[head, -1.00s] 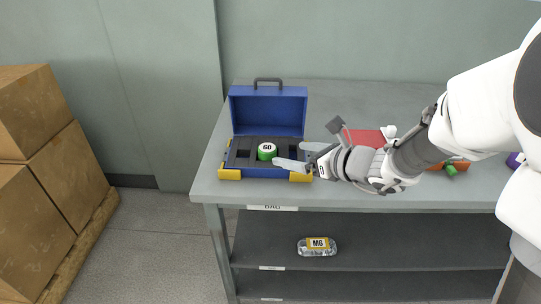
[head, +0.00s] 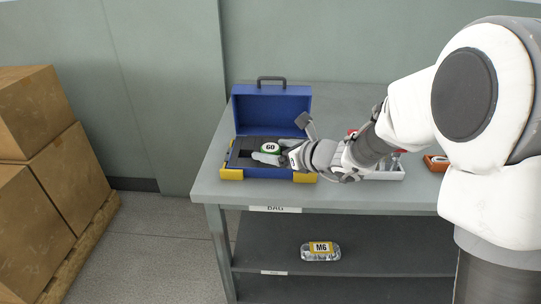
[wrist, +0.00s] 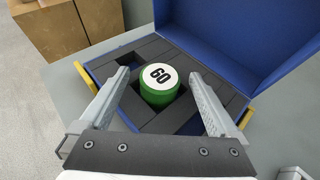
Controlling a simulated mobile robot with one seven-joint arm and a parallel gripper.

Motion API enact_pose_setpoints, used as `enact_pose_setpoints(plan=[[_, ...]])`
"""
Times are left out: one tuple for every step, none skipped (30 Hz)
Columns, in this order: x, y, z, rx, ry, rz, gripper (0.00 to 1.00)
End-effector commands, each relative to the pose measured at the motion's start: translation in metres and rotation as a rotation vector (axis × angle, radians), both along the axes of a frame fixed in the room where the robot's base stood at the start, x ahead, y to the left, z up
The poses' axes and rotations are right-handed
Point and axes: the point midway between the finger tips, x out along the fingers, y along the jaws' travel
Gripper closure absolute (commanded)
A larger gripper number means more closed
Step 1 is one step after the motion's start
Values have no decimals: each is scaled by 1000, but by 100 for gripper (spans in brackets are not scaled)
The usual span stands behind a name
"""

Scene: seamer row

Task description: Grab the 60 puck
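The 60 puck (wrist: 159,86) is green with a white top marked "60". My gripper (wrist: 161,92) is open, with one finger on each side of the puck. In the wrist view gaps show between the fingers and the puck. In the head view my gripper (head: 272,154) reaches in from the right, and its fingers partly hide the puck and the foam.
The case stands near the left end of a grey bench (head: 225,187), lid raised at the back. A white tray (head: 387,172) and an orange item (head: 437,162) lie to the right. An M6 pack (head: 320,251) lies on the shelf below. Cardboard boxes (head: 62,180) stand at left.

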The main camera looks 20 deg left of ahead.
Motion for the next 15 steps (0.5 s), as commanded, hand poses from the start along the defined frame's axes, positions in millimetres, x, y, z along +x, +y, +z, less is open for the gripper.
enact_pose_setpoints(plan=[[0, 0, 0, 0, 0, 0, 12], [0, 0, 0, 0, 0, 0, 18], [0, 0, 0, 0, 0, 0, 25], [0, 0, 0, 0, 0, 0, 30], [0, 0, 0, 0, 0, 0, 36], [0, 0, 0, 0, 0, 0, 43], [0, 0, 0, 0, 0, 0, 48], [0, 0, 0, 0, 0, 0, 54], [0, 0, 0, 0, 0, 0, 61], [0, 0, 0, 0, 0, 0, 66], [0, 0, 0, 0, 0, 0, 72], [0, 0, 0, 0, 0, 0, 79], [0, 0, 0, 0, 0, 0, 84], [0, 0, 0, 0, 0, 0, 90], [0, 0, 0, 0, 0, 0, 97]])
